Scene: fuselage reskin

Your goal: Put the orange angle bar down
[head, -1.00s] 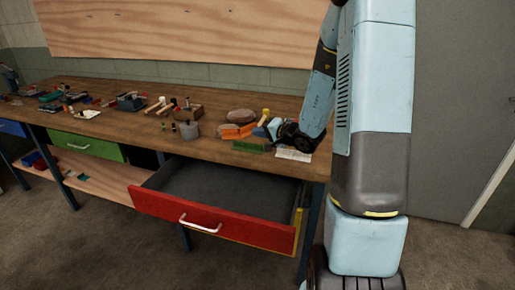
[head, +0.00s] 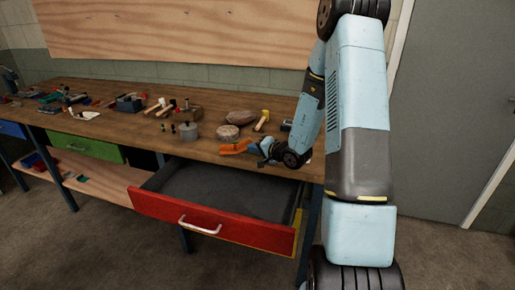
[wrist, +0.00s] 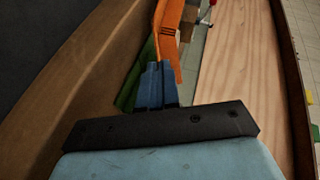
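The orange angle bar (head: 236,147) is near the front of the workbench top, above the open red drawer. My gripper (head: 260,149) is at the bar's right end, low over the bench. In the wrist view my blue fingers (wrist: 157,72) are close together on the near end of the orange bar (wrist: 169,40), which points away from me. I cannot tell whether the bar touches the bench. A green bar (wrist: 137,78) lies left of the fingers in the wrist view.
The red drawer (head: 212,222) stands open below the bench. A round tan block (head: 228,132), a brown oval piece (head: 241,117), a mallet (head: 262,121) and a grey pot (head: 189,132) stand behind and left of the bar. Bare bench top (head: 195,151) lies left of it.

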